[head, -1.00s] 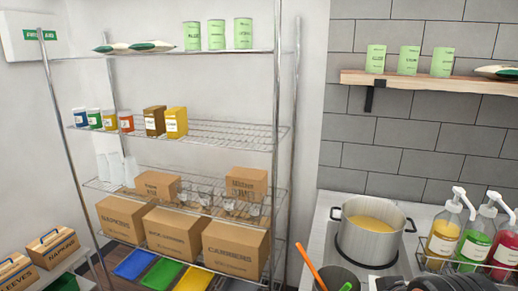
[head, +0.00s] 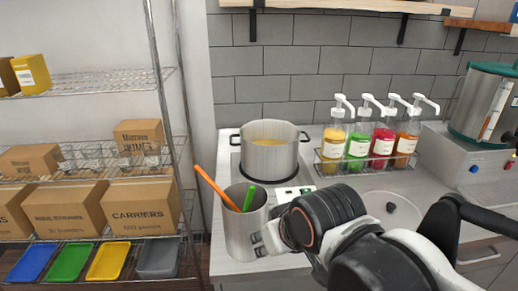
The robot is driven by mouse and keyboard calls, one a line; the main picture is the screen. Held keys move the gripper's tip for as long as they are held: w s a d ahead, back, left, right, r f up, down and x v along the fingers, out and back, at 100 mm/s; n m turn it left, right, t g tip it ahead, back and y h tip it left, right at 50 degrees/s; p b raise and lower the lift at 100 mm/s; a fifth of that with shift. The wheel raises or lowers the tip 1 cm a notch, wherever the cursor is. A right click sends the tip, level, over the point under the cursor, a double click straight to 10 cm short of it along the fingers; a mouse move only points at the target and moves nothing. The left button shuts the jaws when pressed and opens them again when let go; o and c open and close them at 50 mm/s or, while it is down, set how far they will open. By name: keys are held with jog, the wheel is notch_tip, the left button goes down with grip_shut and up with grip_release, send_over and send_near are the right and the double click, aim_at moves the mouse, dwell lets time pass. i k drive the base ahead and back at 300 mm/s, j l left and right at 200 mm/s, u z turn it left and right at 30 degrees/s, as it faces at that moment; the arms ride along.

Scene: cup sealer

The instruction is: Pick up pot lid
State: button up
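The pot lid (head: 376,205) lies on the counter at the right of the middle in the head view. It is a pale round disc with a dark knob (head: 390,207). My arm covers its lower part. The steel pot (head: 270,157) stands uncovered on the stove behind, with yellow liquid in it. My gripper (head: 262,240) seems to be at the left end of my arm, in front of the metal container and left of the lid, apart from it. Its fingers are not clear enough to tell open from shut.
A metal container (head: 240,235) with orange and green handled utensils stands front left of the pot. A wire rack (head: 322,172) of several pump bottles is behind the lid. A machine with a green top (head: 487,110) stands at the right. Shelving (head: 90,85) is at the left.

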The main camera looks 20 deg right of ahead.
aim_at(394, 210)
jog(key=l+z, duration=0.15)
jog(key=z, duration=1.45)
jog(key=i+j, duration=0.05)
